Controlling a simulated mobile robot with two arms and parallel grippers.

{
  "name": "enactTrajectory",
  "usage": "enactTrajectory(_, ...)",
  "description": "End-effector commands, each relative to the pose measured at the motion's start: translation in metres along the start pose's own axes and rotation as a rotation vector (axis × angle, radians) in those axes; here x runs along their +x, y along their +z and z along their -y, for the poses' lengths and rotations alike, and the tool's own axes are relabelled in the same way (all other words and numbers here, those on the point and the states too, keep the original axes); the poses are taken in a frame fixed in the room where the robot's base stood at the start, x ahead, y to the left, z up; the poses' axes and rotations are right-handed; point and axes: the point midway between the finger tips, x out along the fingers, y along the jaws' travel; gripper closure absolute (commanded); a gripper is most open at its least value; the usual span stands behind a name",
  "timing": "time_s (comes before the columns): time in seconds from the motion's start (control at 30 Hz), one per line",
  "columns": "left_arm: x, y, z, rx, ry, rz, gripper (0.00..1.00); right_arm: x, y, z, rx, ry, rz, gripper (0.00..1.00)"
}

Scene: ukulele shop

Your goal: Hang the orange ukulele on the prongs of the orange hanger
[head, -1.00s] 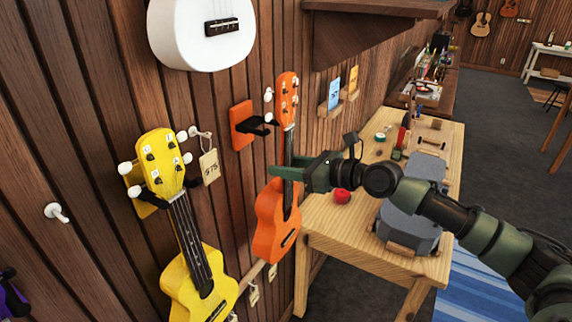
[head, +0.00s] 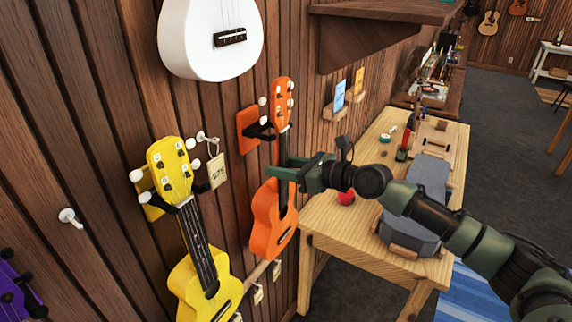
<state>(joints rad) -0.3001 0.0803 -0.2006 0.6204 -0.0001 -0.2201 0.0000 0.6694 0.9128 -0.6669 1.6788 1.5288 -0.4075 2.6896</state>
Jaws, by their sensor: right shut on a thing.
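The orange ukulele (head: 268,222) is upright, headstock up, in front of the plank wall. My right gripper (head: 284,174) is shut on its neck, just above the body. The orange hanger (head: 246,130) is a square plate on the wall with black prongs (head: 262,132). The prongs reach toward the ukulele's neck, just below its headstock (head: 283,98). The headstock hides part of the prongs, so I cannot tell whether the neck is between them. My left gripper is not in view.
A yellow ukulele (head: 207,285) hangs on the left, with a price tag (head: 217,171) beside it. A white ukulele (head: 211,38) is above. A wooden workbench (head: 335,229) with a grey case (head: 430,190) stands at right. A shelf (head: 385,12) juts out at the top.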

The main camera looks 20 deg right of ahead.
Motion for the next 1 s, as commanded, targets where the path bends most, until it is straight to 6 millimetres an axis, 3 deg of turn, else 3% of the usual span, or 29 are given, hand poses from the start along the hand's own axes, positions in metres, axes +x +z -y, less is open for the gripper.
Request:
enactTrajectory(0.5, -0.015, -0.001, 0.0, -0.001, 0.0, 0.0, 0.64, 0.024, 0.009, 0.0, 0.0, -0.001, 0.005, 1.0)
enactTrajectory(1.0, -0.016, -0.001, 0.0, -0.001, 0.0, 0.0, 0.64, 0.028, 0.008, 0.001, -0.001, -0.001, 0.004, 1.0)
